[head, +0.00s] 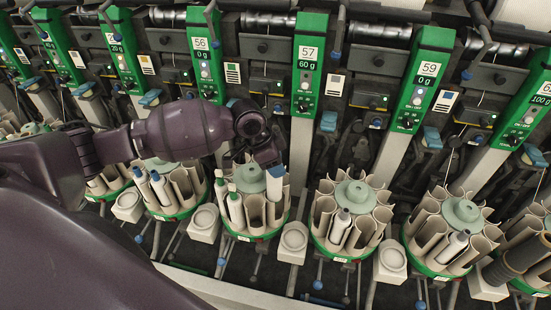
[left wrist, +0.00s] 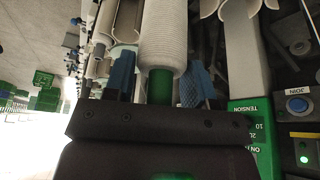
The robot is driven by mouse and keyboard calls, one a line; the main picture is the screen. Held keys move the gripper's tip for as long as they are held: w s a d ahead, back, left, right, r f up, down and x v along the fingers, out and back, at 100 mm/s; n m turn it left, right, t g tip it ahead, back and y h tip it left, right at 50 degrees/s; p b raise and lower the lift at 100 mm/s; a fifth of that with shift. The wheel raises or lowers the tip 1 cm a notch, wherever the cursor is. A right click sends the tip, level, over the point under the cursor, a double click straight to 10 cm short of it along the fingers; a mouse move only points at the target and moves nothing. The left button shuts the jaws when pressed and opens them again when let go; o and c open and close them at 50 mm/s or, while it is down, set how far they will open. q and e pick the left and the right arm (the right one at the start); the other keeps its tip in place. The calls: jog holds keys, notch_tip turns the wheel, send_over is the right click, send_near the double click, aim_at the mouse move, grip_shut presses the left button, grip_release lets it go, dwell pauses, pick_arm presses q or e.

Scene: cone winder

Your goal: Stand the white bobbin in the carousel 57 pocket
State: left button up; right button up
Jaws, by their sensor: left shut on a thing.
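My left gripper (head: 273,168) is shut on the white bobbin (head: 273,187) at the right side of a carousel (head: 247,236), below and left of the green panel marked 57 (head: 308,50). The bobbin hangs roughly upright; whether its lower end is inside a pocket is hard to tell. In the left wrist view, the blue fingers of the left gripper (left wrist: 160,82) grip the green end of the ridged white bobbin (left wrist: 163,40). Two white bobbins with green tops (head: 235,205) stand in this carousel's left pockets. My right gripper is not in view.
Another carousel (head: 345,258) stands to the right with a bobbin in it, and a further one (head: 438,270) beyond. White round-topped holders (head: 293,240) sit between carousels. Carousels, posts and machine panels crowd the space around the gripper.

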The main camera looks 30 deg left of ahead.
aim_at(275, 185)
pick_arm(q)
jog(key=shift+f, duration=0.5)
jog(key=shift+f+b, duration=0.6)
jog(key=shift+f, duration=1.55)
jog(key=shift+f, duration=0.15)
jog(key=shift+f+b, duration=0.7)
jog(key=shift+f, duration=1.1)
jog(key=o, duration=0.9)
